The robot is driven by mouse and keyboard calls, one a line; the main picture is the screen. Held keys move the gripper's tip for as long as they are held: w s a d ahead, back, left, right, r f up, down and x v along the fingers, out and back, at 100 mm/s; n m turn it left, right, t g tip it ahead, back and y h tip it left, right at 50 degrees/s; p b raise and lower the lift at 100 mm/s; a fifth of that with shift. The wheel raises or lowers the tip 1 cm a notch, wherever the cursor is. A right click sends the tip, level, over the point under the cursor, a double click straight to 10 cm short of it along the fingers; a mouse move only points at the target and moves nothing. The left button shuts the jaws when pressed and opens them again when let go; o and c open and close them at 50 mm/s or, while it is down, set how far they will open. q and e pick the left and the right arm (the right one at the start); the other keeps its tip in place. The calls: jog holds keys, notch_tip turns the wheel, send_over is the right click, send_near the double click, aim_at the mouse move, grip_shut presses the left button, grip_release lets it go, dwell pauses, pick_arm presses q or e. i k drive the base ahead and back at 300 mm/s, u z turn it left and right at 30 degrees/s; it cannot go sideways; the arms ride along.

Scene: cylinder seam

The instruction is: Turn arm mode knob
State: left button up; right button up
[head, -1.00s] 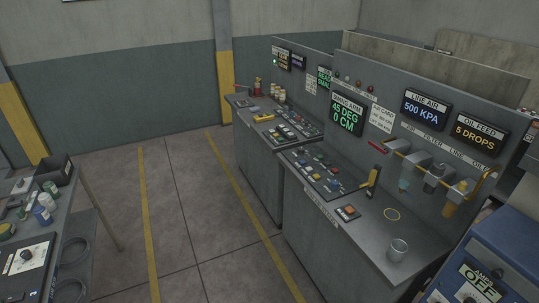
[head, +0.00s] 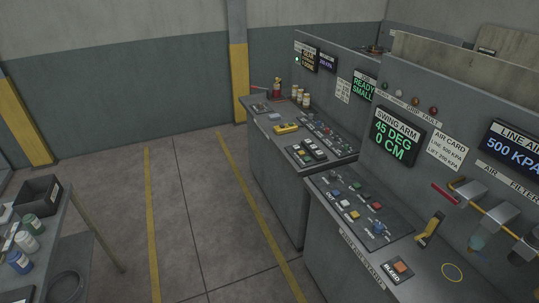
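The swing arm console (head: 360,210) stands at the right of the head view, with several small coloured buttons and knobs on its sloped panel. A blue knob (head: 377,228) sits near the panel's front right. I cannot read the small labels, so I cannot tell which control is the arm mode knob. The swing arm display (head: 396,137) above reads 45 DEG, 0 CM. A yellow lever (head: 430,229) stands to the right of the panel, and an orange BLEED button (head: 400,267) is in front of it. Neither of my grippers shows.
A second console (head: 312,137) with a yellow object (head: 286,128) and bottles stands farther back. A workbench with a black bin (head: 38,193) and jars is at the left. The floor (head: 195,215) between, marked with yellow lines, is clear.

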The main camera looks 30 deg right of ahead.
aim_at(332, 176)
jog(key=u, duration=0.1)
jog(key=i, duration=1.65)
jog(key=z, duration=0.25)
